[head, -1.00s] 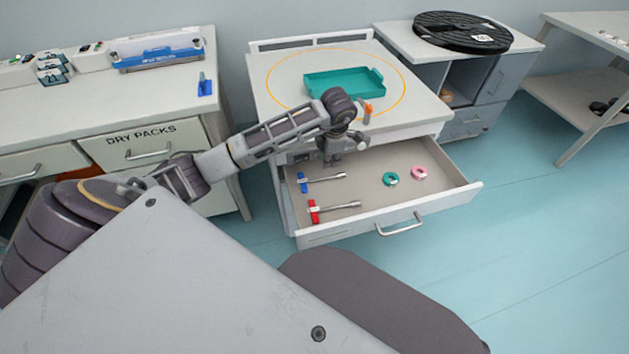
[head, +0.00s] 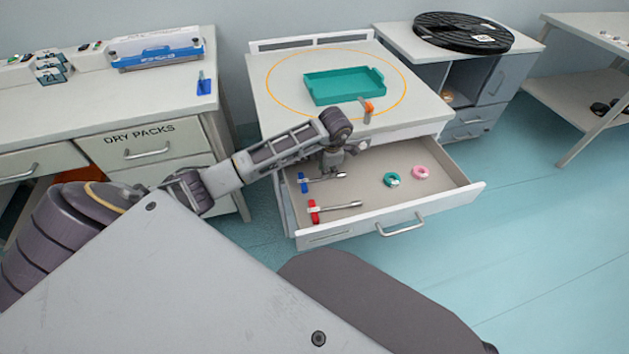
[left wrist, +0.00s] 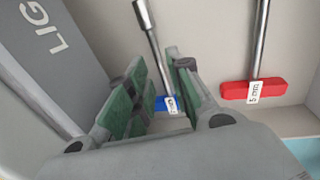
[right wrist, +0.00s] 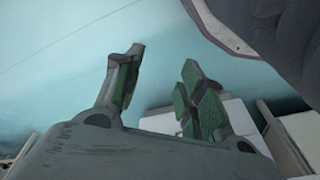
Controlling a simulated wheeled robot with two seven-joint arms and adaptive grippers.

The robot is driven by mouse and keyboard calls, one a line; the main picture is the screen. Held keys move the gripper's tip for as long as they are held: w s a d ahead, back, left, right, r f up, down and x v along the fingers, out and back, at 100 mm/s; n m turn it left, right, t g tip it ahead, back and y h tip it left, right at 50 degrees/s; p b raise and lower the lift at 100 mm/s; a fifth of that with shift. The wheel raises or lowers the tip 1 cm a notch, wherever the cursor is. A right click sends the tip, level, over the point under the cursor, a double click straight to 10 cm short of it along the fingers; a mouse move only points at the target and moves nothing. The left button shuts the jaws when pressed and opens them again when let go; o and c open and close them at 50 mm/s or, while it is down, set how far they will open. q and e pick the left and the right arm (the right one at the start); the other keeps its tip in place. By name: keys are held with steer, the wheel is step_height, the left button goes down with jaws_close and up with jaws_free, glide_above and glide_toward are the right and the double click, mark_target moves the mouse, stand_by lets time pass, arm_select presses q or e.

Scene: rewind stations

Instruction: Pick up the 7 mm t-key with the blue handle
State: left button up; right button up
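The t-key with the blue handle (head: 303,183) lies in the open drawer, its metal shaft pointing right. In the left wrist view its blue handle (left wrist: 172,104) carries a white label too small to read surely, and its shaft shows between the fingers. My left gripper (head: 333,171) is down over the drawer, close above this key; in its wrist view the gripper (left wrist: 155,78) is open, fingers apart and partly hiding the handle. Contact cannot be told. A red-handled t-key (head: 314,211), labelled 5 mm in the left wrist view (left wrist: 254,90), lies nearer the drawer front. My right gripper (right wrist: 160,85) is open and empty.
A teal ring (head: 391,180) and a pink ring (head: 420,172) lie in the drawer's right part. A teal tray (head: 345,86) and an orange-topped item (head: 368,108) stand on the tabletop (head: 420,103) above. The drawer's front wall (head: 340,236) is the near edge.

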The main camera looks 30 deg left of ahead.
mark_target(325, 181)
arm_select(q)
steer(key=shift+f, duration=0.45)
steer(key=f, duration=0.1)
steer(key=f+b, duration=0.1)
steer(key=f, duration=0.1)
steer(key=shift+w+a+f, duration=0.3)
steer(key=shift+a, duration=0.1)
steer(key=shift+w+a+f, duration=0.1)
steer(key=shift+f, duration=0.2)
arm_select(e)
steer(key=shift+w+a+r, duration=0.15)
steer(key=shift+w+r, duration=0.05)
steer(key=shift+r, duration=0.4)
steer(key=shift+w+a+r, duration=0.1)
steer(key=shift+w+r, duration=0.05)
steer(key=shift+r, duration=0.4)
arm_select(q)
jaws_close()
arm_select(e)
steer(key=shift+s+f, duration=0.1)
steer(key=shift+f, duration=0.1)
